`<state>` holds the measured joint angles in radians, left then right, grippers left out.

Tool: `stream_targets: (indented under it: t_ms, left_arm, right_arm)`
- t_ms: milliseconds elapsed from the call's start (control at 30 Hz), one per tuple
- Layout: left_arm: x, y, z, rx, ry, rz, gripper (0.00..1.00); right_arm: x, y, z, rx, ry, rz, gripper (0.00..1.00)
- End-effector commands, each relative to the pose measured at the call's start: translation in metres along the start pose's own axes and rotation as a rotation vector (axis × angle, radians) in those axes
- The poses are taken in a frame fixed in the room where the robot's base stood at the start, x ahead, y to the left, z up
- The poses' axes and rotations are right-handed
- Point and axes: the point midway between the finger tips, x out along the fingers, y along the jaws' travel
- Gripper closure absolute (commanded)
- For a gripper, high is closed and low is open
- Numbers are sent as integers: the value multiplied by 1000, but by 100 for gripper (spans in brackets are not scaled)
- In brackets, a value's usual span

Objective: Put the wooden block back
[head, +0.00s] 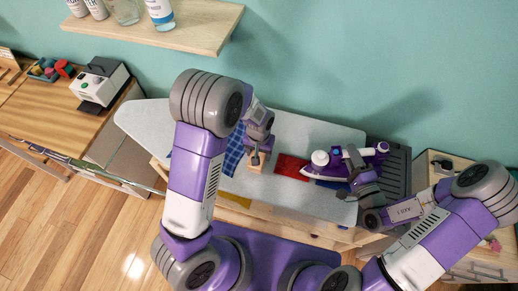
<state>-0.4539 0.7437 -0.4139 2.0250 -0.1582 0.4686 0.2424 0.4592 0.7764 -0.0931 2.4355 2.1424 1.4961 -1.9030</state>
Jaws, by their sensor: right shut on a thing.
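The wooden block (257,165) is a small tan piece on the grey ironing board (145,121), near its middle. My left gripper (256,157) is right above the block and hides part of it; I cannot tell whether its jaws are open or shut on it. A purple and white iron (319,171) is at the right part of the board. My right gripper (352,160) is shut on the iron, around its middle, and hides part of it.
Red cloth (291,166) and blue checked cloth (233,153) lie beside the block. A dark ribbed rest (396,168) is at the board's right end. A shelf with bottles (205,28) hangs above. A wooden desk (40,108) with a white machine (100,85) stands left. The board's left part is clear.

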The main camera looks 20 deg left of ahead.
Motion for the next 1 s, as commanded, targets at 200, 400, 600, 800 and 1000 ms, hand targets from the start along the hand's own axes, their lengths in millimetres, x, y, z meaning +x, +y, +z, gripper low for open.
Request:
stream_targets:
  t_ms: [200, 400, 600, 800, 1000]
  left_arm:
    - [26, 0, 0, -1, -2, -1, 81]
    - [26, 0, 0, -1, 1, 0, 81]
    - [30, 0, 0, -1, 0, 0, 81]
    - [30, 0, 0, -1, -1, 0, 13]
    - [30, 0, 0, -1, -1, 0, 13]
  right_arm:
    - [1, 0, 0, -2, -2, -10, 100]
    - [1, 0, 0, -2, -2, -10, 100]
    - [1, 3, 0, -2, -2, -10, 100]
    - [1, 2, 0, -2, -1, -10, 100]
    - [1, 2, 0, -2, -2, -10, 100]
